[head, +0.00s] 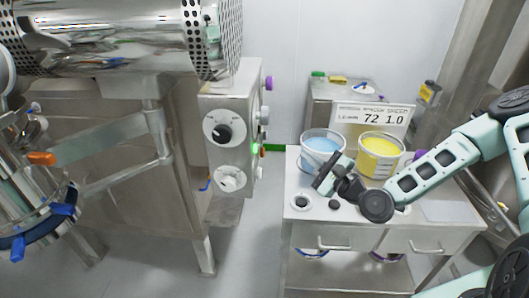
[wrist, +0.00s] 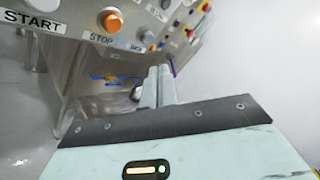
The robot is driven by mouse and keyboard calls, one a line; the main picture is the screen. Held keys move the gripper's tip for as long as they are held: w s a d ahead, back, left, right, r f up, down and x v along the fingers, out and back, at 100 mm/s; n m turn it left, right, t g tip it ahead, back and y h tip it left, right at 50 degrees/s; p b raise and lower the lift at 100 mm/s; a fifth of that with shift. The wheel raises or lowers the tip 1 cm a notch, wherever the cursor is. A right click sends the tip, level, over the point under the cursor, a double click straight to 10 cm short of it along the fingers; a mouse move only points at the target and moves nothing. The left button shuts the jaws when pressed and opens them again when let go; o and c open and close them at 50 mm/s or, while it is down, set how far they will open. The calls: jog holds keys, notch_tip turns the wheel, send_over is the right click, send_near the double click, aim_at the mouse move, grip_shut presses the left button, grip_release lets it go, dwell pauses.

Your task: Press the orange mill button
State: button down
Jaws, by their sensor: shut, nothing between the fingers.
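My gripper (head: 332,176) is shut and empty, with its two fingers together. In the wrist view the closed fingers (wrist: 158,86) point toward the steel control panel and stay apart from it. I cannot tell from the lettering which is the mill button. In the head view the control box (head: 226,150) shows dials on its front; its button side is seen nearly edge-on, so the orange buttons are not clear there.
A white button stands by the START label (wrist: 32,21). A red knob (wrist: 204,6) sits farther right. In the head view a steel table (head: 340,225) holds a blue-filled tub (head: 322,150) and a yellow-filled tub (head: 380,153) close to my gripper. Open floor lies between table and machine.

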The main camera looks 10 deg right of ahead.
jog(key=w+a, duration=0.2)
jog(key=a, duration=0.5)
jog(key=shift+w+a+p, duration=0.3)
jog(key=shift+a+p, duration=0.1)
jog(key=shift+a, duration=0.2)
dwell(1.6)
jog(key=shift+w+a, duration=0.1)
jog(key=shift+a, duration=0.1)
jog(key=shift+w+a, duration=0.15)
jog(key=shift+a, duration=0.35)
dwell(0.7)
jog(key=shift+d, duration=0.1)
jog(key=shift+s+d+b, duration=0.3)
jog(key=shift+d+b, duration=0.1)
jog(key=shift+d, duration=0.4)
jog(key=d, duration=0.1)
jog(key=s+d, duration=0.1)
jog(key=d, duration=0.2)
jog(key=shift+s+d+b, duration=0.25)
jog(key=shift+d+b, duration=0.1)
jog(key=shift+b, duration=0.05)
